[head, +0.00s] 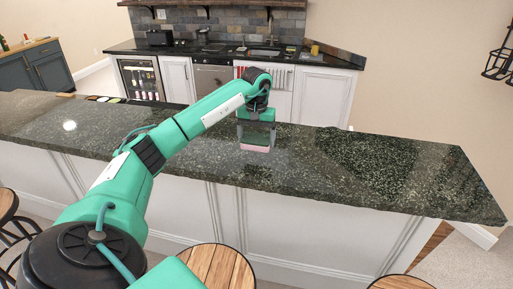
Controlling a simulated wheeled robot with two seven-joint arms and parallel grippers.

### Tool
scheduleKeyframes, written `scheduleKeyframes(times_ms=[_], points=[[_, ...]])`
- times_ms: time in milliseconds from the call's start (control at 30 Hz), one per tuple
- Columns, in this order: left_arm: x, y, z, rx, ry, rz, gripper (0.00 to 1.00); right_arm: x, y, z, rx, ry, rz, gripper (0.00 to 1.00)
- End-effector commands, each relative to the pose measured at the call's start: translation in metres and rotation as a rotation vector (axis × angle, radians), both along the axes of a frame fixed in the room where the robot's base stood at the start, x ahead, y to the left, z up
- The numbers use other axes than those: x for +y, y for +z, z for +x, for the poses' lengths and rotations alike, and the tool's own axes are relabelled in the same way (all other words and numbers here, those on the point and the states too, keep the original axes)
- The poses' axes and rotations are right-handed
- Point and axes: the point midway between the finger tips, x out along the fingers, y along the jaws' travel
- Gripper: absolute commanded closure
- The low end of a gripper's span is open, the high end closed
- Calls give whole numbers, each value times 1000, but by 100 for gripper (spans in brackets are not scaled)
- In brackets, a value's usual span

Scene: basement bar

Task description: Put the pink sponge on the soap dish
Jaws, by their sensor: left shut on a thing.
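My left gripper (256,140) reaches down over the granite bar counter (330,175) near its middle. It is shut on the pink sponge (255,149), which shows as a thin pink strip at the fingertips, low over the counter. The gripper hides most of the sponge. I cannot tell whether the sponge touches the counter. I cannot make out a soap dish in this view; it may be hidden by the gripper or too small to see. My right gripper is not in view.
The counter is bare on the right. Several small coaster-like pieces (103,99) lie at its back left. Behind is a black worktop with a sink (264,52) and a yellow cup (315,50). Round wooden stools (216,268) stand in front.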

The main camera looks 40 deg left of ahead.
Motion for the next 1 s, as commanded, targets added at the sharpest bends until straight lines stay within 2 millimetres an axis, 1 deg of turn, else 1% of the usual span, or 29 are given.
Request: scheduleKeyframes(times_ms=[33, 200, 333, 533, 600, 800, 900, 933, 967, 1000], points=[[0, -5, 0, 3, 0, -1, 36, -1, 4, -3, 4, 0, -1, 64], [0, -16, 0, 0, 0, -1, 36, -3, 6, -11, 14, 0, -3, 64], [-1, -26, 0, 0, 0, -1, 36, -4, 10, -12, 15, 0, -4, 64], [0, -51, 0, 2, 0, -1, 36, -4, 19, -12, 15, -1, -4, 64], [0, -54, 0, 0, 0, -1, 36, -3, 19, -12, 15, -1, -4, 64], [0, -55, 0, -1, 0, 0, 36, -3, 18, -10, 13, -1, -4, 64], [0, -59, 0, -1, 0, 0, 36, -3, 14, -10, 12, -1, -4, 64], [0, -57, 0, -1, 0, 0, 9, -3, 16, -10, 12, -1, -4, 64], [0, -57, 0, -1, 0, 0, 3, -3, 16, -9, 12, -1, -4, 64], [0, -57, 0, -1, 0, 0, 0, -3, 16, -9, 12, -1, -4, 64]])
